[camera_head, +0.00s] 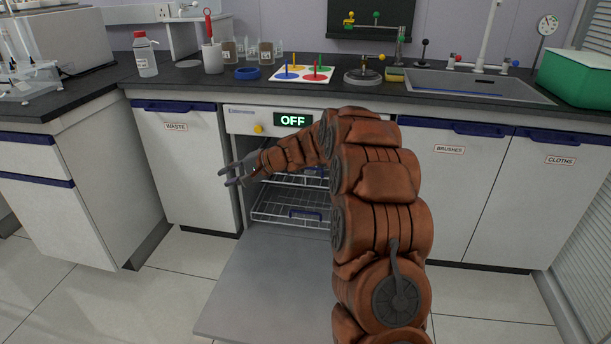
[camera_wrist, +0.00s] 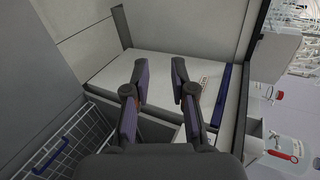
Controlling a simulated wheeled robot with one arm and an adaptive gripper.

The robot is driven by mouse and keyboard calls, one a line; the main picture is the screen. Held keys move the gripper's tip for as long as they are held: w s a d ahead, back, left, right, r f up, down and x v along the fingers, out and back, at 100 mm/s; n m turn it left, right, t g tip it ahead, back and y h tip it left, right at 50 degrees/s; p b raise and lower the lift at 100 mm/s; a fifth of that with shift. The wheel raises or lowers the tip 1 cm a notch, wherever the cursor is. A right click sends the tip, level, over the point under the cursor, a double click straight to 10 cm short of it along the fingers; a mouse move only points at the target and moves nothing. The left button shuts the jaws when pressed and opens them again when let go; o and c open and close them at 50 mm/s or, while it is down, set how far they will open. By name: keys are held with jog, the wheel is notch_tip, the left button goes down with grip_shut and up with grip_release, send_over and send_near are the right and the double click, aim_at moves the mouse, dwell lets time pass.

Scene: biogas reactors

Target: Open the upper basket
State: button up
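The dishwasher (camera_head: 240,120) stands open under the counter, its door (camera_head: 265,280) folded down to the floor. The upper basket (camera_head: 290,181) is a wire rack inside the opening, partly hidden by my arm. The lower basket (camera_head: 290,207) sits below it and has a blue handle (camera_head: 305,213). My gripper (camera_head: 229,175) is at the left edge of the opening, pointing left, with its fingers apart and empty. In the wrist view, my gripper (camera_wrist: 158,75) is open in front of the cabinet front, and a wire basket (camera_wrist: 85,130) with a blue handle shows at lower left; I cannot tell which basket.
The waste cabinet (camera_head: 190,170) is just left of the dishwasher, close to my fingertips. Brushes (camera_head: 440,180) and cloths (camera_head: 545,200) cabinets are at right. The counter above holds a bottle (camera_head: 146,58), a coloured peg board (camera_head: 302,73) and a sink (camera_head: 470,85). The dishwasher display (camera_head: 293,120) reads OFF.

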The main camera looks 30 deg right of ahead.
jog(key=w+d+f+m+t+h+b, duration=0.25)
jog(key=w+d+f, duration=0.25)
jog(key=d, duration=0.4)
jog(key=w+d+f+m+t+h+b, duration=0.1)
jog(key=w+d+f+m+t+b, duration=0.3)
jog(key=d, duration=0.6)
jog(key=w+d+f+m+t+h, duration=0.1)
jog(key=d+f+h, duration=0.1)
jog(key=d+f, duration=0.5)
jog(key=w+d+f+m+h, duration=0.1)
jog(key=d+f+m+h, duration=0.1)
jog(key=d, duration=0.8)
jog(key=w, duration=0.2)
jog(key=w+b, duration=0.1)
jog(key=w, duration=0.1)
jog(key=w+f, duration=0.1)
jog(key=w, duration=0.2)
jog(key=shift+a+b, duration=0.3)
jog(key=shift+b, duration=0.05)
jog(key=shift+w, duration=0.35)
jog(key=shift+w, duration=0.1)
grip_shut()
